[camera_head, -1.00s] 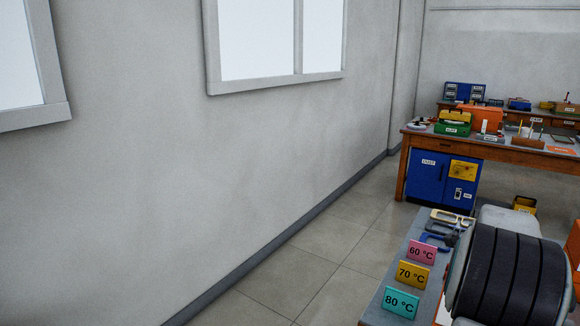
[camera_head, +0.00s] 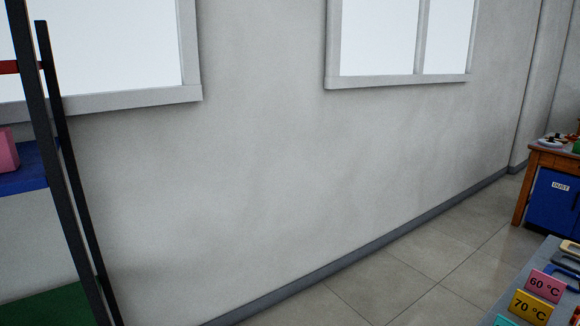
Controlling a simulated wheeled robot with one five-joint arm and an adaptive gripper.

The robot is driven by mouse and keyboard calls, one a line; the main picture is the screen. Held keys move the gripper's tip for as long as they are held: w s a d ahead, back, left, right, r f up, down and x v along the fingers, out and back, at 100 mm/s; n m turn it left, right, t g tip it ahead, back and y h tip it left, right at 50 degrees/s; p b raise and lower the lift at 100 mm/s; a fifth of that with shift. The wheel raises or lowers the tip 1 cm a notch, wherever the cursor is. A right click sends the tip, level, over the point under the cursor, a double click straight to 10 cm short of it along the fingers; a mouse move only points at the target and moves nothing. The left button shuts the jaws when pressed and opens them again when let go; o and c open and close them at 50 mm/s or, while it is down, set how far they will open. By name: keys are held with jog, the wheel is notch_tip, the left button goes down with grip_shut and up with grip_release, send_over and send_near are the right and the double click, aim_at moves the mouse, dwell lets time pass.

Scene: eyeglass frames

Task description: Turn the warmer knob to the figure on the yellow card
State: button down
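The yellow card (camera_head: 531,308) reads "70 °C" and stands upright on a grey bench top at the lower right of the head view. A pink card (camera_head: 545,286) reading "60 °C" stands just behind it. A teal card (camera_head: 507,320) is cut off by the bottom edge, and its figure is out of frame. The warmer and its knob are not in view. My gripper is not in view.
A dark-framed shelf (camera_head: 62,170) with a blue board and a pink object (camera_head: 8,150) stands at the left. A wooden bench (camera_head: 530,185) with a blue cabinet (camera_head: 556,204) is at the right. Tiled floor (camera_head: 400,285) is clear between the wall and benches.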

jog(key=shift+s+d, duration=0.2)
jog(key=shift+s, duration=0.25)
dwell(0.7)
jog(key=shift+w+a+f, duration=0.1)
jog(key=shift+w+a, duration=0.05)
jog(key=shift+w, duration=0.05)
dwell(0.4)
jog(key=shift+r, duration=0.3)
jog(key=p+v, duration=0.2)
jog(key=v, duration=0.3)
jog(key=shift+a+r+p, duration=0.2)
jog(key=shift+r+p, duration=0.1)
jog(key=shift+p, duration=0.1)
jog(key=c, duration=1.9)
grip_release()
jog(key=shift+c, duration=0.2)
